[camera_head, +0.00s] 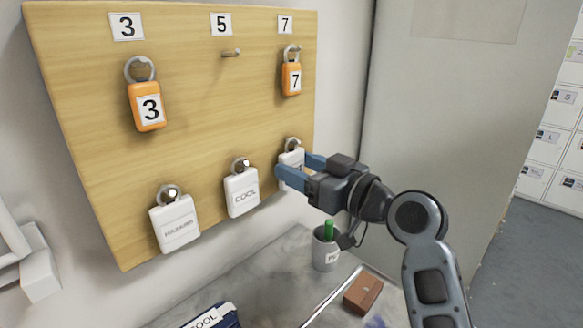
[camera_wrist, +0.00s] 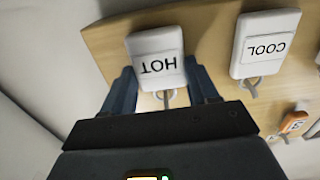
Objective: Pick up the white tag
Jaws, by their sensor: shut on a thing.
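The white tag (camera_head: 292,162) hangs at the lower right of the wooden board, its ring on a peg. In the wrist view the tag (camera_wrist: 156,65) reads HOT, upside down. My gripper (camera_head: 291,172) is shut on this tag, with one blue finger on each side of it. In the wrist view my gripper (camera_wrist: 162,85) has its fingers against the tag's two sides. In the head view the fingers hide part of the tag. A second white tag (camera_head: 241,195), marked COOL, hangs to its left, and another white tag (camera_head: 175,224) hangs farther left.
Orange tags 3 (camera_head: 147,106) and 7 (camera_head: 291,79) hang in the board's upper row. The peg (camera_head: 231,53) under 5 is empty. A grey cup (camera_head: 325,254) with a green item and a brown box (camera_head: 362,292) stand on the counter below. A tall grey panel (camera_head: 440,110) stands right.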

